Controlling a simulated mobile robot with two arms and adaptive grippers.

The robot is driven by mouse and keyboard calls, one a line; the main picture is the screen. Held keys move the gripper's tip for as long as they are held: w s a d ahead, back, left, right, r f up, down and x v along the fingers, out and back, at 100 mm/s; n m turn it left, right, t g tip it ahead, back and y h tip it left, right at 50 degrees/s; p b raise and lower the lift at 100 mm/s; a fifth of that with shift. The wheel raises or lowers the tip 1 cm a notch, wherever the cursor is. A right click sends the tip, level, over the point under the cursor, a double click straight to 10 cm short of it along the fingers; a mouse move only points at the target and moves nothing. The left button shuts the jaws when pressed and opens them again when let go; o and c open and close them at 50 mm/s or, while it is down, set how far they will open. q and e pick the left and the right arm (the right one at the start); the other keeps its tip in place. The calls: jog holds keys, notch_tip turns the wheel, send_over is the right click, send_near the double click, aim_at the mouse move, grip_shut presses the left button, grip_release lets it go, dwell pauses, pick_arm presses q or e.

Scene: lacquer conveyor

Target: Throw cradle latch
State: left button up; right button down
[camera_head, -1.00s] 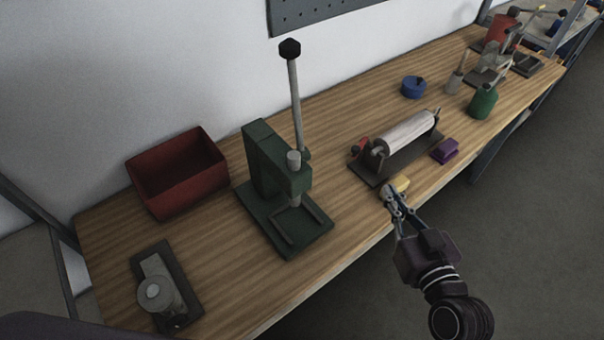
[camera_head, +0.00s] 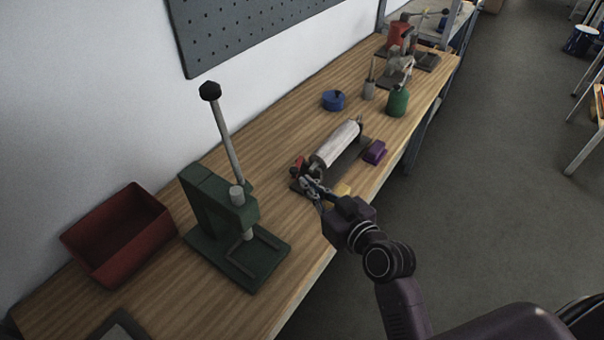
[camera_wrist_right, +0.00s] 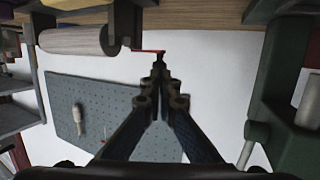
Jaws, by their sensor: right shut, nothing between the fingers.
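The cradle (camera_head: 351,155) is a dark base on the bench with a pale roller (camera_head: 336,143) lying across it. A small red latch lever (camera_head: 297,166) stands at the cradle's near left end. My right gripper (camera_head: 308,184) is shut and empty, its tips at that near end of the cradle. In the right wrist view the closed fingertips (camera_wrist_right: 159,62) are just below a thin red bar (camera_wrist_right: 149,51) beside the roller end (camera_wrist_right: 78,41). I cannot tell whether they touch it. My left gripper is not in view.
A green arbor press (camera_head: 222,220) stands left of the cradle, with a red bin (camera_head: 118,235) further left. A yellow block (camera_head: 342,189) and a purple block (camera_head: 375,152) lie along the front edge. A blue container (camera_head: 333,100) and green bottle (camera_head: 397,101) stand behind.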

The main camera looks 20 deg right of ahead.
aim_at(292, 171)
jog(key=x, duration=0.2)
jog(key=shift+w+f+p, duration=0.1)
jog(key=shift+w+p, duration=0.2)
jog(key=shift+w, duration=0.1)
jog(key=shift+w+a, duration=0.1)
jog(key=shift+w, duration=0.1)
jog(key=shift+f, duration=0.1)
jog(key=shift+w+a+p, duration=0.45)
jog(key=shift+a+p, duration=0.1)
jog(key=shift+a, duration=0.1)
jog(key=shift+a, duration=0.1)
